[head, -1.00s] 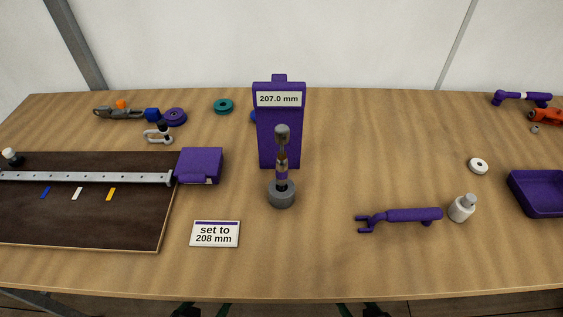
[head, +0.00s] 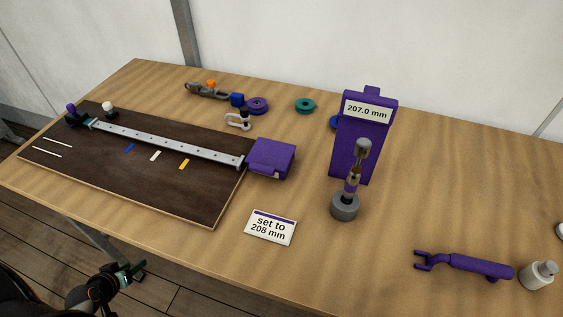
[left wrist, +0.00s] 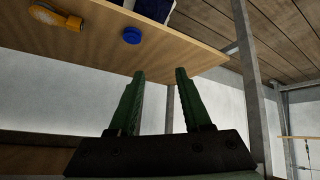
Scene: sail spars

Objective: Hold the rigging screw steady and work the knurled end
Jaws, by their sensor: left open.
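The rigging screw (head: 352,180) stands upright in a round grey base (head: 345,206). Its grey cylindrical top (head: 363,148) is uppermost; I cannot make out knurling. A purple gauge stand (head: 347,140) just behind it reads 207.0 mm. A card (head: 270,227) in front says "set to 208 mm". My left gripper (head: 139,271) is low at the lower left, off the table's front edge and far from the screw. The left wrist view shows its dark green fingers (left wrist: 160,75) apart with nothing between them. My right gripper is out of view.
A dark board (head: 190,200) with a metal rail (head: 165,144) and a purple block (head: 270,158) lies left of the screw. A purple forked tool (head: 470,265) and a white bottle (head: 538,276) lie at right. A shackle (head: 238,121) and discs lie behind.

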